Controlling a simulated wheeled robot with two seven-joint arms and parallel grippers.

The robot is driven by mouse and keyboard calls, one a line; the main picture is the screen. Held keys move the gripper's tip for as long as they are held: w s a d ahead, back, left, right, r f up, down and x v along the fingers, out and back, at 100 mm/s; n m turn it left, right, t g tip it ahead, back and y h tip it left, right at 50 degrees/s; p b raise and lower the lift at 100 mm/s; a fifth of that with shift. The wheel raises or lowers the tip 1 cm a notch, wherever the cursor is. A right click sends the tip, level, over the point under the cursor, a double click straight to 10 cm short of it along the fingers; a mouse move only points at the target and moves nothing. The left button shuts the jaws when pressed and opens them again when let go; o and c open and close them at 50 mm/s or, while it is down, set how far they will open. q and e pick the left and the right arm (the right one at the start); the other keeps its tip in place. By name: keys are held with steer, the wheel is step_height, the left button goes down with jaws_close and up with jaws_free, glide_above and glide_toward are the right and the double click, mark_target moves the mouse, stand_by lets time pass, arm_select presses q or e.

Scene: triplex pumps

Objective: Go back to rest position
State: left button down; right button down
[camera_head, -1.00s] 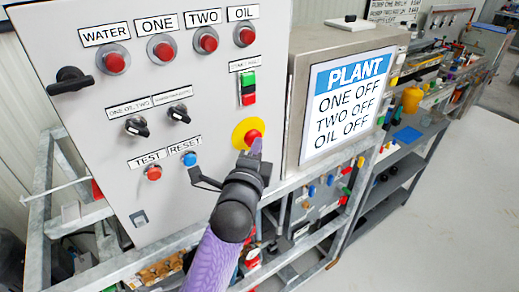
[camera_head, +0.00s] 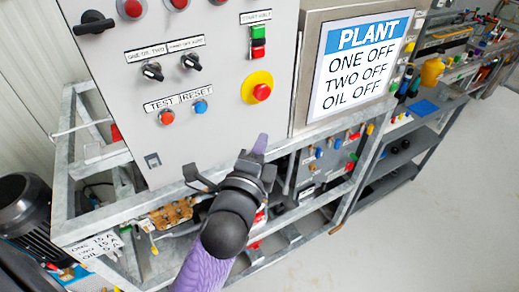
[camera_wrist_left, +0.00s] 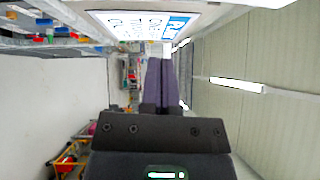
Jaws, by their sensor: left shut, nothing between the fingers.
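My left gripper (camera_head: 258,148) is shut and empty, in front of the lower edge of the grey control panel (camera_head: 225,120). It is below the red emergency button on a yellow ring (camera_head: 257,88) and apart from it. In the left wrist view its purple fingers (camera_wrist_left: 158,82) are pressed together with nothing between them. My right gripper is not in view.
The panel also carries black selector knobs, a red test button (camera_head: 167,117) and a blue reset button (camera_head: 201,107). A PLANT sign (camera_head: 358,65) stands to the right. A galvanised frame (camera_head: 75,200) surrounds the panel's base. Floor (camera_head: 450,190) at the right is clear.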

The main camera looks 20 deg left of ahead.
arm_select(q)
steer(key=shift+s, duration=0.5)
steer(key=shift+f, duration=0.1)
steer(key=s+d+f+n+g+h+b, duration=0.1)
steer(key=s+f+n+g+b, duration=0.15)
steer(key=f, duration=0.95)
steer(key=s+f+n+g+h+b, duration=0.1)
steer(key=f+g+b, duration=0.2)
steer(key=f, duration=0.9)
steer(key=s+d+f+n+g+h+b, duration=0.1)
steer(key=s+f+n+g+b, duration=0.15)
steer(key=f, duration=0.85)
steer(key=s+f+n+g+b, duration=0.35)
steer(key=s+f, duration=0.55)
steer(key=f, duration=0.6)
steer(key=s+a+f+n+g+b, duration=0.2)
steer(key=s+f, duration=0.3)
steer(key=s, duration=0.4)
steer(key=s+a+f+n+g+y+b, duration=0.1)
steer(key=s+a+f+n+g+b, duration=0.1)
steer(key=s+f, duration=0.4)
steer(key=s+a+n+g, duration=0.1)
steer(key=s+g, duration=0.1)
steer(key=s, duration=0.2)
